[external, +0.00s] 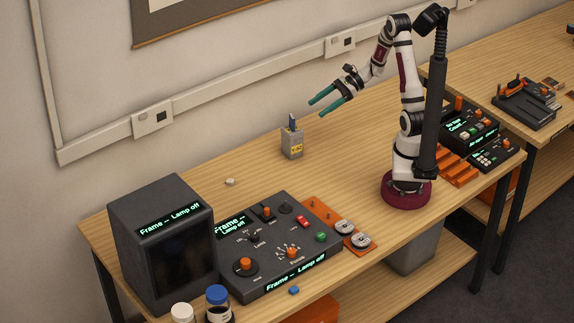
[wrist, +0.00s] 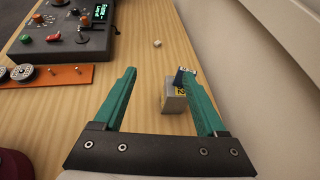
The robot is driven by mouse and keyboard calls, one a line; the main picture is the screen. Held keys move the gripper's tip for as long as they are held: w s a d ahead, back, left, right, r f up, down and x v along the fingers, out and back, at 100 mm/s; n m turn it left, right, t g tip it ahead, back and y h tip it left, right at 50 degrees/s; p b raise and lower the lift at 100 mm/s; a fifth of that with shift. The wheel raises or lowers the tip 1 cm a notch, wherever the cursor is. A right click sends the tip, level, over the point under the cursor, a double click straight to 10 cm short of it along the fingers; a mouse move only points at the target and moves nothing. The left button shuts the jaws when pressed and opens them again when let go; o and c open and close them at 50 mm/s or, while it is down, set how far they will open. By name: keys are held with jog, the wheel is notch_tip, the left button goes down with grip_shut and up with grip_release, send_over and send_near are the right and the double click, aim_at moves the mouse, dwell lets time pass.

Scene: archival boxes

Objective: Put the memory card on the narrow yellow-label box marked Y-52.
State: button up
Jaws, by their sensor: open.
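A narrow grey box (external: 291,140) with a yellow label (external: 296,150) stands on the wooden table; the label's lettering is too small to read surely. A thin dark-blue piece (external: 293,121), which looks like the memory card, stands upright at the top of this box; I cannot tell if it rests on it or sits in it. My gripper (external: 316,107) is open and empty, above and to the right of the box. In the wrist view the box (wrist: 172,99) and dark-blue piece (wrist: 179,76) show between my gripper's fingers (wrist: 157,72), partly hidden by the right finger.
A black control panel (external: 270,248) and a dark monitor-like cabinet (external: 165,240) stand at the left. A small white piece (external: 230,182) and a small blue piece (external: 294,290) lie on the table. The wall is close behind. The table between the box and my base is clear.

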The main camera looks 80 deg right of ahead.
jog(key=s+a+r+n+g+y, duration=0.1)
jog(key=s+a+r+n+g, duration=0.2)
jog(key=a+n, duration=0.45)
jog(key=s+a+r+n+g+y, duration=0.1)
jog(key=s+a+n+g, duration=0.3)
jog(key=a, duration=0.6)
jog(key=s+a+n+g+h, duration=0.2)
jog(key=s+n+g+h, duration=0.2)
jog(key=s+n+h, duration=0.3)
jog(key=s+n, duration=0.3)
jog(key=n, duration=0.2)
jog(key=shift+a+f, duration=0.2)
jog(key=shift+f, duration=0.05)
jog(key=shift+s, duration=0.1)
